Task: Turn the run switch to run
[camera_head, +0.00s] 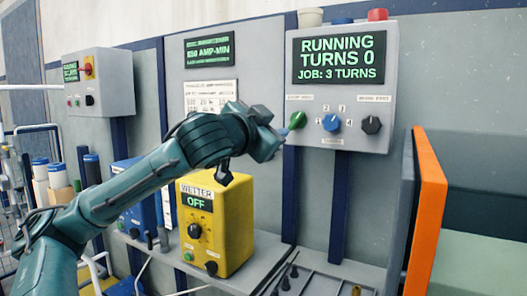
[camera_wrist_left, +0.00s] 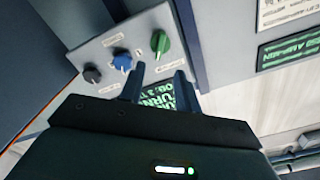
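The grey control box (camera_head: 343,85) hangs on the wall and carries a green knob (camera_head: 297,120), a blue knob (camera_head: 331,122) and a black knob (camera_head: 372,124) in a row. The label above the green knob is too blurred to read. The box's screen (camera_head: 338,57) reads "RUNNING, TURNS 0, JOB: 3 TURNS". My left gripper (camera_head: 284,132) is close to the green knob, on its left. In the left wrist view its two fingers (camera_wrist_left: 158,84) are apart and empty, with the green knob (camera_wrist_left: 160,42) just beyond their tips. Contact with the knob does not show. My right gripper is in neither view.
A yellow box (camera_head: 233,238) marked "WETTER OFF" stands on the shelf below my left arm. An orange-edged panel (camera_head: 427,215) stands at the right. Another grey box (camera_head: 98,82) hangs at the left. A red cap (camera_head: 377,15) tops the control box.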

